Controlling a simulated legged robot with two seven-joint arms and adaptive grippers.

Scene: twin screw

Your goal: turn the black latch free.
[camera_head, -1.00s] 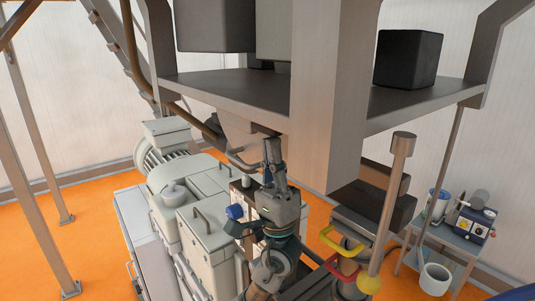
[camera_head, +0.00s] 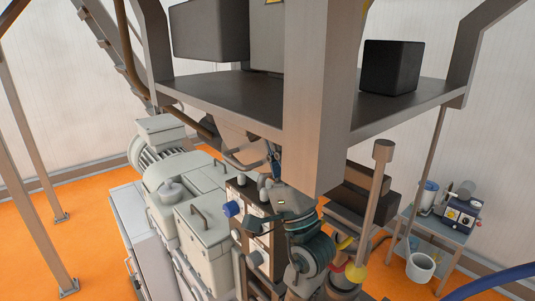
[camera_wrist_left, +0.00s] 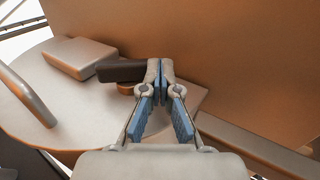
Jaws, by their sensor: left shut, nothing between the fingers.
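The black latch (camera_wrist_left: 122,71) shows in the left wrist view as a short dark bar on a pale rounded surface. My left gripper (camera_wrist_left: 161,68) is shut, its fingertips together at the right end of the bar. I cannot tell whether they touch it. Part of the latch's right end is hidden behind the fingers. In the head view my left gripper (camera_head: 274,158) points up under the raised platform, beside the grey machine. I cannot make out the latch there. My right gripper is not in view.
The platform (camera_head: 240,92) and its thick upright post (camera_head: 316,100) hang close over my left gripper. The machine housing (camera_head: 203,236) stands to the left. A side table (camera_head: 440,242) is farther right.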

